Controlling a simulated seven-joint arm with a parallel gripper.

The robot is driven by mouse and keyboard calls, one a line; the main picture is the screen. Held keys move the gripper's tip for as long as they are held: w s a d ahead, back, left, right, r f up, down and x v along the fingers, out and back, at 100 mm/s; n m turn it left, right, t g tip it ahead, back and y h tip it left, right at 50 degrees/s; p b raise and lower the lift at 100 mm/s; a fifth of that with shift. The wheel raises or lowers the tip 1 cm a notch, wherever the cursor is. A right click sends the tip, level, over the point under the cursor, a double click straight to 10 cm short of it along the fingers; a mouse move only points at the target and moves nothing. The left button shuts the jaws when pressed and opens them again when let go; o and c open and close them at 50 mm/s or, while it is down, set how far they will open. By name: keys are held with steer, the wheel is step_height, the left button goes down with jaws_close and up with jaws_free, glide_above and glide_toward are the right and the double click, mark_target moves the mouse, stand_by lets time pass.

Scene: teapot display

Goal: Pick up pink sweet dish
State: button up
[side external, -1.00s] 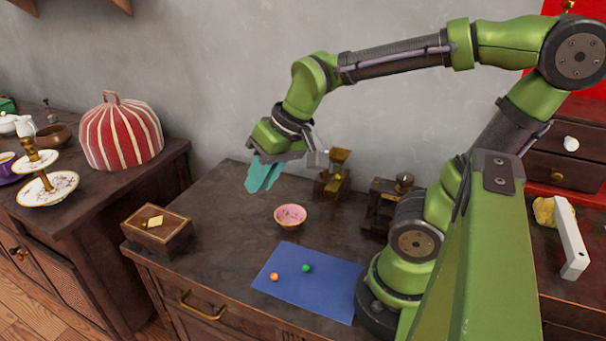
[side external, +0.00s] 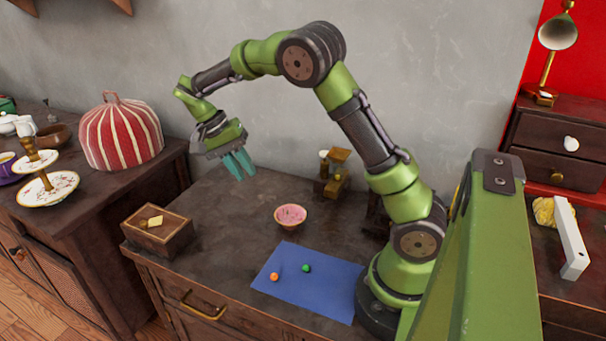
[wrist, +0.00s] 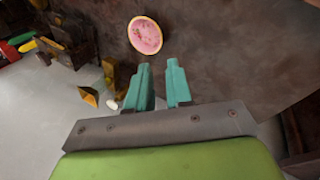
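The pink sweet dish (side external: 291,216) is a small round bowl with a pale rim, standing upright on the dark wooden counter (side external: 235,240), just behind the blue mat. In the wrist view the pink dish (wrist: 145,35) lies beyond my fingertips, near the top. My gripper (side external: 240,166) has teal fingers and hangs above the counter, to the left of and behind the dish, apart from it. In the wrist view my gripper (wrist: 158,66) shows its two fingers apart with nothing between them.
A blue mat (side external: 325,290) holds an orange ball (side external: 274,277) and a green ball (side external: 306,268). A wooden box (side external: 157,232) stands at the counter's left edge. A small brass-and-wood device (side external: 334,172) stands behind the dish. The counter between box and dish is clear.

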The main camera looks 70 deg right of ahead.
glide_above(276, 214)
steer(key=w+a, duration=0.2)
steer(key=f, duration=0.9)
steer(key=shift+w+d, duration=0.1)
steer(key=shift+d, duration=0.1)
steer(key=shift+d+x, duration=0.15)
steer(key=shift+x, duration=1.2)
steer(key=shift+d+x, duration=0.1)
steer(key=shift+x, duration=1.2)
steer(key=shift+w, duration=0.2)
jaws_close()
